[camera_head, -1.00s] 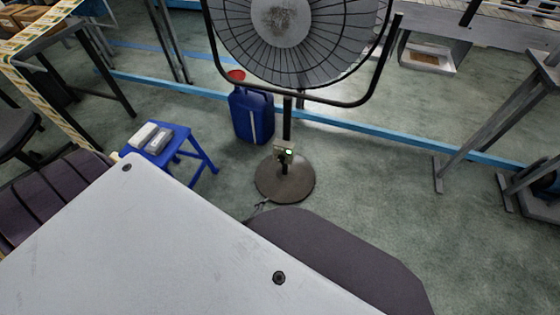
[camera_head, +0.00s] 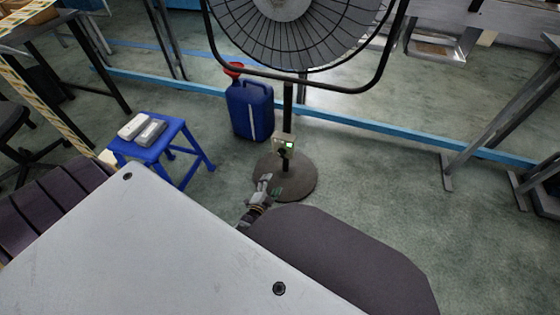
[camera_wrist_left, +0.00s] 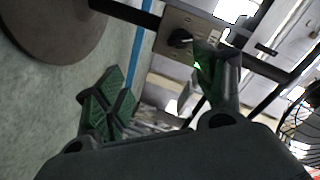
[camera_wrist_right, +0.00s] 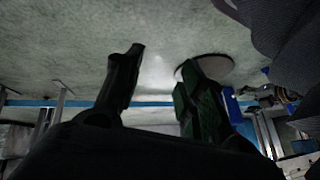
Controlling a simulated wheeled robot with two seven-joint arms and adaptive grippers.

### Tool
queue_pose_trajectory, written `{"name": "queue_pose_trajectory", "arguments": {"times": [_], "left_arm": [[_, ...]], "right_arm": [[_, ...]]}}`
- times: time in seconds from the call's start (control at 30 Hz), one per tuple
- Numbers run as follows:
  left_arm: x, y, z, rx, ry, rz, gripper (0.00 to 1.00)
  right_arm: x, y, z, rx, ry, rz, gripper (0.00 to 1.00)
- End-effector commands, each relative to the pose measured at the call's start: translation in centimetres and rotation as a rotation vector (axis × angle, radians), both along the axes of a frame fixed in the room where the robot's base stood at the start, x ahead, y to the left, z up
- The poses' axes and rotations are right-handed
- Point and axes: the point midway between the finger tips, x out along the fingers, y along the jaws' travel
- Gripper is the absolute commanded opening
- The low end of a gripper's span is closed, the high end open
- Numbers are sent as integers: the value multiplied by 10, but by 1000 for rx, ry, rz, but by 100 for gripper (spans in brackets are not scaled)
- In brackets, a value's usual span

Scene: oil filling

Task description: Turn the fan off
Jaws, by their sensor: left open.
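The standing fan (camera_head: 292,30) has a large round caged head and a dark round base (camera_head: 300,182). A small control box (camera_head: 284,142) with a lit green light and a dark knob sits low on its pole. My left gripper (camera_head: 270,187) is open and empty, in front of the base and below the box. In the left wrist view, the box's metal plate (camera_wrist_left: 203,27) and black knob (camera_wrist_left: 180,38) lie ahead of the spread fingers (camera_wrist_left: 160,92); one fingertip overlaps the box's edge. My right gripper (camera_wrist_right: 161,88) shows only in its wrist view, open and empty, away from the box.
A blue jerrycan (camera_head: 250,108) with a red top stands behind the fan base to the left. A blue stool (camera_head: 177,130) holds two small pale objects (camera_head: 142,129). Metal frame legs (camera_head: 490,125) stand at the right. The floor between is clear.

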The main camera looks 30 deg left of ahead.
Motion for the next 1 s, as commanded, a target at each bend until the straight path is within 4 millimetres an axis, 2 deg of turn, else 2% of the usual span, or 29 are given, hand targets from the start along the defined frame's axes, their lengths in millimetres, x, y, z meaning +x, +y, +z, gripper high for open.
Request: {"name": "queue_pose_trajectory", "arguments": {"times": [0.2,0.43,1.0], "left_arm": [[12,10,5,72,-75,21,70],[17,16,12,116,-115,35,70],[21,17,14,121,-119,35,70]], "right_arm": [[3,8,15,32,-26,5,40],[4,12,28,47,-39,9,40],[4,13,29,51,-42,10,40]]}}
